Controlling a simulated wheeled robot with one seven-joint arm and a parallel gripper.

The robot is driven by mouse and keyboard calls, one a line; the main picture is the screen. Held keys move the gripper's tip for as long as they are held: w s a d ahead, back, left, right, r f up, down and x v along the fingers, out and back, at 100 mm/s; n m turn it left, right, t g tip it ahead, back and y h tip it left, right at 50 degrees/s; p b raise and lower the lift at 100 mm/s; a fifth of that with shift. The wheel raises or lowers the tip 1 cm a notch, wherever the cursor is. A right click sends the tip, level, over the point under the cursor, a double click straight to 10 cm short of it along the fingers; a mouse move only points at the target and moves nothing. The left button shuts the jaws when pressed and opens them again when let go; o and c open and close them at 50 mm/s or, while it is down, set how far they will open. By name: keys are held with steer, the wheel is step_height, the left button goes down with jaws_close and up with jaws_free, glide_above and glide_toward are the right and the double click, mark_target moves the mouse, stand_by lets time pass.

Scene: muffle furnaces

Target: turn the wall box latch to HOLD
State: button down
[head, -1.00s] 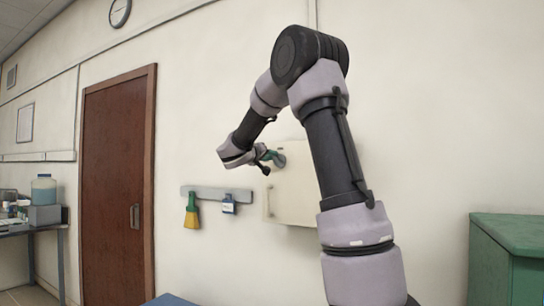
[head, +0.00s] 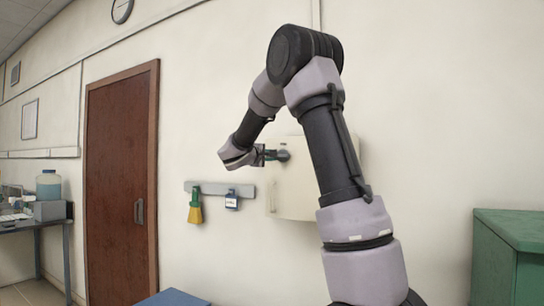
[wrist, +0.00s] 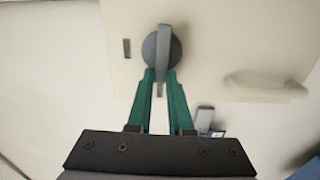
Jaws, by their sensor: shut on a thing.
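The wall box (head: 308,195) is a cream cabinet on the wall, partly hidden behind my arm in the head view. Its door (wrist: 215,40) fills much of the wrist view. The latch (wrist: 163,45) is a grey round knob with a raised bar, which stands upright in the wrist picture. It also shows in the head view (head: 284,155). My gripper (wrist: 160,76) has its green fingers on either side of the bar's lower part and is shut on it. In the head view my gripper (head: 268,154) meets the latch from the left. I cannot read any HOLD marking.
A short dark mark (wrist: 127,48) is on the door left of the knob, and a pale handle (wrist: 265,87) is at the right. A green cabinet (head: 505,255) stands at right.

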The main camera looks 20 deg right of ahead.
steer(key=shift+f+n, duration=0.1)
steer(key=shift+n, duration=0.3)
steer(key=c, duration=0.8)
jaws_free()
steer(key=v, duration=1)
steer(key=shift+s+a, duration=0.25)
steer(key=shift+a, duration=0.1)
